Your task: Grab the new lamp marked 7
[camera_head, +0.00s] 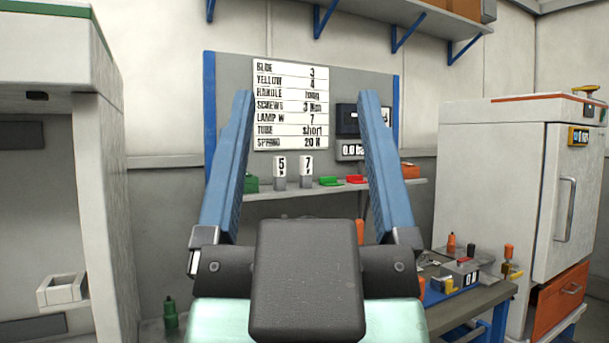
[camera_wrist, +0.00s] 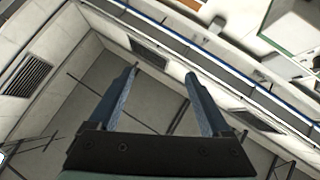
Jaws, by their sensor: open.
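The lamp marked 7 (camera_head: 306,168) is a small upright block with a white top and a grey lower part. It stands on the wall shelf (camera_head: 400,187) under the sign, in the head view. A similar block marked 5 (camera_head: 280,170) stands just to its left. My gripper (camera_head: 306,96) is open and empty, with its two blue fingers on either side of the lamps in the picture. It is well in front of the shelf and touches nothing. The wrist view shows the open gripper (camera_wrist: 159,73) over floor and walls, with no lamp visible.
A sign (camera_head: 290,105) lists "LAMP W 7". Green and red parts (camera_head: 343,181) sit right of the lamps. A workbench (camera_head: 470,304) with tools is lower right, beside a white cabinet (camera_head: 515,150). A tall white unit (camera_head: 55,90) stands at left.

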